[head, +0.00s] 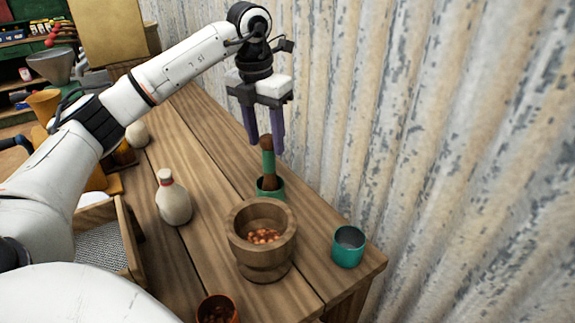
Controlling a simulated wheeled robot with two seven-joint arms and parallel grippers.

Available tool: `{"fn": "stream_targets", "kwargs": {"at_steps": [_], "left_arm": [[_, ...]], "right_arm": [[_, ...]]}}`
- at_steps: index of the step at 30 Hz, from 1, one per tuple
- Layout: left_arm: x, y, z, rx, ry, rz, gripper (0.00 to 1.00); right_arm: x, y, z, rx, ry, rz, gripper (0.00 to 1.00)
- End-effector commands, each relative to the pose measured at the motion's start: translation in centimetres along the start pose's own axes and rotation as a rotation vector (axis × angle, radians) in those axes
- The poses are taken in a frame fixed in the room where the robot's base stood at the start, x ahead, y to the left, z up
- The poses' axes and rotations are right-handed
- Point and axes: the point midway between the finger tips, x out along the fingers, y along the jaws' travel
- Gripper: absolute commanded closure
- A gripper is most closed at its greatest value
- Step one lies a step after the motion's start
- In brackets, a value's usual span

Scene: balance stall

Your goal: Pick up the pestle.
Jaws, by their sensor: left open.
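The pestle (268,158) is dark wood with a green band. It stands nearly upright, its lower end in a green cup (272,191) behind the wooden mortar (240,242). My left gripper (265,147) points down with its purple fingers open. The fingertips are at the pestle's top end in the picture; I cannot tell whether the top is between them or behind them. The mortar holds small reddish-brown pieces. My right gripper is not in view.
A teal cup (348,246) stands near the table's right corner, and a cream bottle (173,198) left of the mortar. An orange-brown cup (217,309) is at the front. A corrugated wall (440,150) rises close behind the table's right edge.

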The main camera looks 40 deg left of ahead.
Motion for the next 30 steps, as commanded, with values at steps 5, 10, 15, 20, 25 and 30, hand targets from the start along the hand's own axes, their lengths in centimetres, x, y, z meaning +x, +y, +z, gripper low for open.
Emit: {"fn": "stream_targets", "kwargs": {"at_steps": [5, 10, 15, 20, 25, 30], "left_arm": [[2.9, 0.0, -0.1, 0.001, 0.004, 0.001, 0.55], [4.5, 0.0, 0.0, 0.002, 0.002, 0.0, 0.55], [6.2, 0.0, 0.2, 0.001, 0.004, 0.0, 0.55], [8.6, 0.0, 0.5, 0.002, 0.004, -0.001, 0.55], [9.8, 0.0, 0.5, 0.003, 0.001, -0.001, 0.55], [9.8, 0.0, 0.5, 0.003, 0.0, -0.001, 0.55]], "right_arm": [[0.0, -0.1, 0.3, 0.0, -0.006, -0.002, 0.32], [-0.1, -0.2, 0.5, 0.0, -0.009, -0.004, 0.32], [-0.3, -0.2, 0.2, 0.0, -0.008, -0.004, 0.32], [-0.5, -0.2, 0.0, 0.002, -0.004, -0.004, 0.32], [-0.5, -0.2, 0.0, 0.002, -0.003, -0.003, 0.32], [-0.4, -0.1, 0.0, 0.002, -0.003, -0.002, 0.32]]}}
